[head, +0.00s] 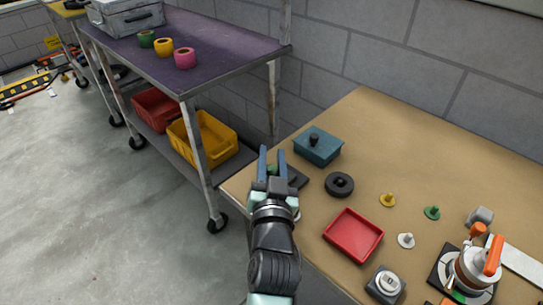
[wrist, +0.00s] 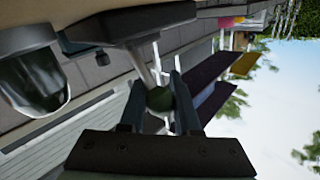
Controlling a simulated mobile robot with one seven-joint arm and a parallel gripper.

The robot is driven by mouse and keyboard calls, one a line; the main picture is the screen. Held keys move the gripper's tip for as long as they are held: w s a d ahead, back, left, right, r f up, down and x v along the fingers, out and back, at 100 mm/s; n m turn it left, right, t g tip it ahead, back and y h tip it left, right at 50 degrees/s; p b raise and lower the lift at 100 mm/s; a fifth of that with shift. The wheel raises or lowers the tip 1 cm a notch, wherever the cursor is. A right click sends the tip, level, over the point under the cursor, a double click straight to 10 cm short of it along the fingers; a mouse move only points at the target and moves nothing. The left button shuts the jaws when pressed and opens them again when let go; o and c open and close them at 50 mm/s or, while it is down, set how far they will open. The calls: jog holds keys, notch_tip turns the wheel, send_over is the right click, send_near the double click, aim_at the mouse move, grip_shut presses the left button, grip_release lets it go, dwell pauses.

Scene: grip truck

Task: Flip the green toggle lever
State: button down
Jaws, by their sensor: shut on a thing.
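The green toggle lever (wrist: 158,100) shows in the wrist view as a pale metal shaft ending in a dark green knob. The shaft comes from a dark base (wrist: 110,28) at the top of that picture. My gripper (wrist: 157,92) has one finger on each side of the knob and is shut on it. In the head view my gripper (head: 272,158) is at the left side of the wooden table, with a bit of the green knob (head: 272,170) between its fingers. The dark base (head: 297,177) is mostly hidden behind my gripper.
A teal lidded box (head: 318,146) stands just behind the lever, and a black ring (head: 339,185) lies to its right. A red tray (head: 353,235), small pegs and an orange-handled device (head: 475,268) are farther right. A purple-topped cart (head: 215,55) stands to the left.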

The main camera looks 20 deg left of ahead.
jog(key=shift+w+d+r+m+g+p, duration=0.25)
jog(key=shift+w+r+m+g+p, duration=0.35)
jog(key=shift+p, duration=1.85)
jog(key=g+p, duration=0.1)
jog(key=p, duration=0.1)
jog(key=w+m+g+p, duration=0.1)
jog(key=p, duration=0.1)
jog(key=shift+d+f+m+h+p, duration=0.1)
jog(key=shift+d+m+h+p, duration=0.1)
jog(key=shift+m+h+p, duration=0.15)
jog(key=g+p, duration=0.1)
jog(key=w+m+p, duration=0.1)
jog(key=p, duration=0.1)
jog(key=shift+w+d+f+g, duration=0.1)
jog(key=shift+d+f+g, duration=0.1)
jog(key=shift+f+g, duration=0.2)
jog(key=shift+w+d+f+m+g+p, duration=0.1)
jog(key=shift+w+f+m+g+p, duration=0.2)
jog(key=shift+f+m+g+p, duration=0.25)
jog(key=shift+w+d+f+m+g+p, duration=0.1)
jog(key=shift+w+f+m+g+p, duration=0.15)
jog(key=shift+g+p, duration=0.45)
jog(key=c, duration=0.6)
grip_release()
